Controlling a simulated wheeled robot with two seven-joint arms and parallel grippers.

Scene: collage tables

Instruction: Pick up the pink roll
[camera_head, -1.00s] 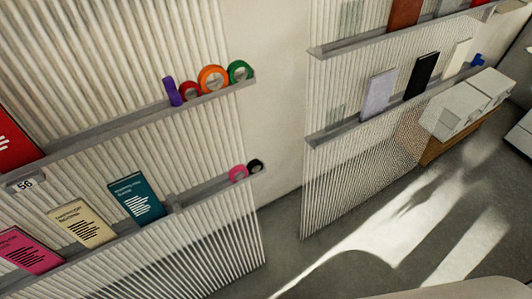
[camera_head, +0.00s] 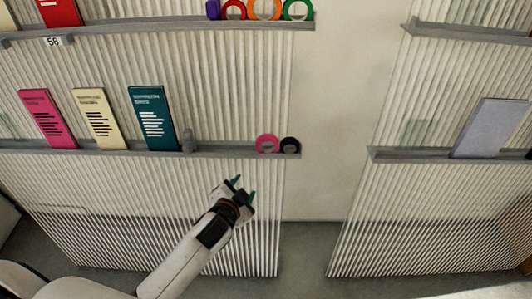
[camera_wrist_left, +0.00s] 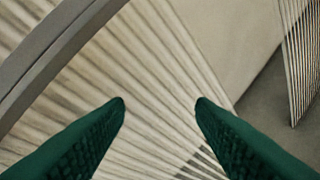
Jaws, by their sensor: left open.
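The pink roll (camera_head: 267,144) stands on the lower grey shelf (camera_head: 225,153) of the left ribbed panel, near the shelf's right end. A black roll (camera_head: 290,146) stands right beside it. My left gripper (camera_head: 241,184) is below that shelf, lower and a little left of the pink roll, apart from it. Its fingers are open and empty. In the left wrist view the two green fingertips (camera_wrist_left: 160,104) are spread in front of the ribbed panel, and a grey shelf edge (camera_wrist_left: 55,50) crosses the upper left; the pink roll does not show there. My right gripper is not in view.
Teal (camera_head: 153,118), cream (camera_head: 97,117) and pink (camera_head: 47,118) books lean on the same shelf, with a small grey object (camera_head: 187,141) beside the teal one. Purple, red, orange and green rolls (camera_head: 265,10) stand on the upper shelf. A gap separates the right panel (camera_head: 400,210).

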